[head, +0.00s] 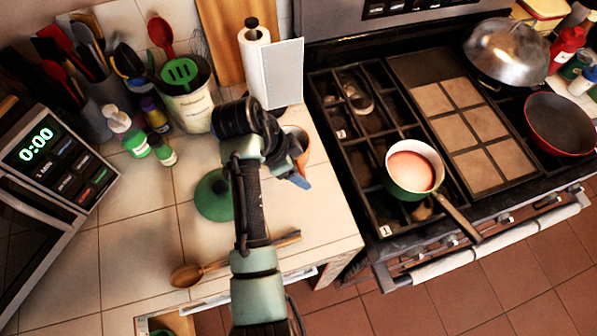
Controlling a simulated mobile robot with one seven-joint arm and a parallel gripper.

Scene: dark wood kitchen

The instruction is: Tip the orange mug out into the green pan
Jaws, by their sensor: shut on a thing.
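The orange mug (301,143) shows partly behind my arm, near the right part of the tiled counter, with its open rim facing up. My gripper (298,172) is at the mug and shut on it. The fingers are largely hidden by my arm, and I cannot tell whether the mug touches the counter. The green pan (399,188) sits on the stove's left grate, to the right of the mug. Its inside looks pinkish, and its handle points to the lower right. The mug and pan are apart.
A green lid (210,196) and a wooden spoon (190,274) lie on the counter. A paper towel roll (254,55) and a white panel (282,73) stand behind the mug. A red-rimmed pan (560,125) and a domed metal lid (507,52) are farther right.

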